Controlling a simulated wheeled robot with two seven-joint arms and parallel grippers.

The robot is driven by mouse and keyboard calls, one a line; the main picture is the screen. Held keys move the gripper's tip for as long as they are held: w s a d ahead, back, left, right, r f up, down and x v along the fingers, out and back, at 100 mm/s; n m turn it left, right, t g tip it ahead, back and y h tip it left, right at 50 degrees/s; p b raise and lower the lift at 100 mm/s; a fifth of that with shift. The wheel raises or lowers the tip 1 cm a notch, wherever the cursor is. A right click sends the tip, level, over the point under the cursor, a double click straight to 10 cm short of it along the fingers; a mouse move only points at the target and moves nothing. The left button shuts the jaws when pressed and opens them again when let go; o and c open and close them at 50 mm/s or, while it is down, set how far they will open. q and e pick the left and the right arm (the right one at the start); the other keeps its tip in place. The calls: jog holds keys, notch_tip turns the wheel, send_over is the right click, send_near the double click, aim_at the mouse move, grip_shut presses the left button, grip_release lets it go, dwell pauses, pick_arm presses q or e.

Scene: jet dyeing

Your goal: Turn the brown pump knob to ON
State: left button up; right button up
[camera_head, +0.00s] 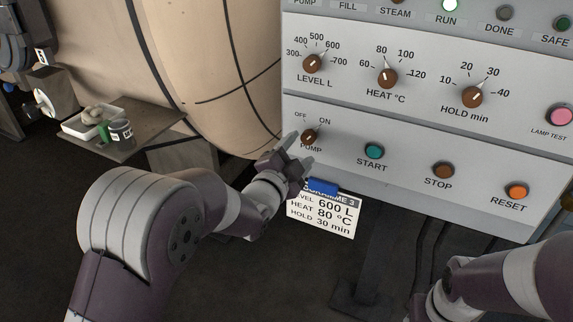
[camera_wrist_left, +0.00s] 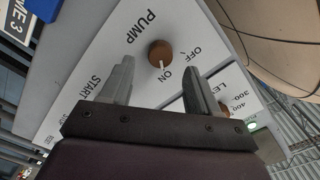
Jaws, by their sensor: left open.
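The brown pump knob (camera_head: 309,137) is on the lower left of the grey control panel, between the OFF and ON labels. It also shows in the left wrist view (camera_wrist_left: 160,53), where its white pointer mark is turned toward ON. My left gripper (camera_head: 298,150) is open just in front of and below the knob. In the left wrist view its two fingers (camera_wrist_left: 158,88) are spread, with the knob beyond them and nothing between them. I cannot tell whether a finger touches the panel. My right arm enters at the lower right; its gripper is out of view.
START (camera_head: 374,151), STOP (camera_head: 442,170) and RESET (camera_head: 517,191) buttons are right of the knob. The level (camera_head: 313,63), heat (camera_head: 387,78) and hold (camera_head: 471,97) knobs sit above. A recipe card (camera_head: 322,213) hangs below. A small shelf (camera_head: 150,132) juts out at the left.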

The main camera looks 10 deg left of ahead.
pick_arm(q)
jog(key=v, duration=0.8)
